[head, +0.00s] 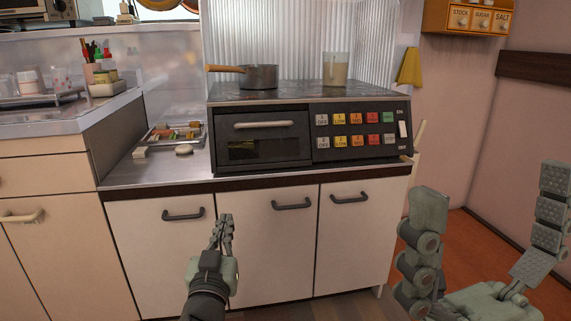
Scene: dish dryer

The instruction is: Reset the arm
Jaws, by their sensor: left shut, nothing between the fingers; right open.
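My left gripper (225,226) is shut and empty, pointing up in front of the lower cabinet doors. It covers part of the middle door and hides what is directly behind it. My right gripper (490,222) is large and near at the lower right. Its two grey-green fingers stand wide apart with nothing between them. Neither gripper visibly touches anything.
A black oven unit (262,122) with coloured buttons stands on the counter. A pot (260,77) and a glass jar (335,70) stand on its top. A tray of small items (172,135) lies to its left. Cabinet doors (350,240) with dark handles are below.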

